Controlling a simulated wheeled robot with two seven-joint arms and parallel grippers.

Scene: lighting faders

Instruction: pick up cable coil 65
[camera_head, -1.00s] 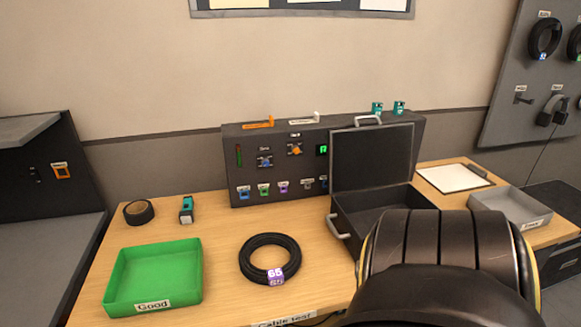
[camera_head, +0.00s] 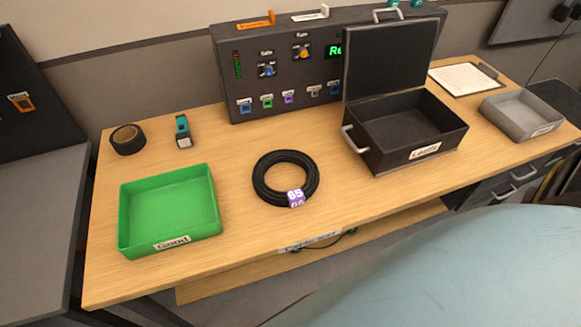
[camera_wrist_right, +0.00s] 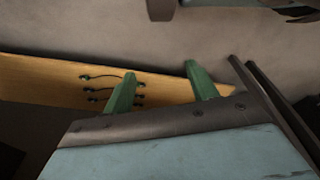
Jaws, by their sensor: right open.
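Cable coil 65 (camera_head: 259,187) is a black ring with a purple and white tag marked 65. It lies flat on the wooden table, between the green tray and the black case. My right gripper (camera_wrist_right: 160,88) shows in the right wrist view with its two green fingers apart and nothing between them. It is away from the coil, and the coil is not in that view. My left gripper is in neither view.
The green tray (camera_head: 170,247) labelled Good is left of the coil. The open black case (camera_head: 405,150) is on its right. A tape roll (camera_head: 127,139), a small teal device (camera_head: 183,131), a test panel (camera_head: 285,65) and a grey tray (camera_head: 522,113) stand around. The table's front edge is near the coil.

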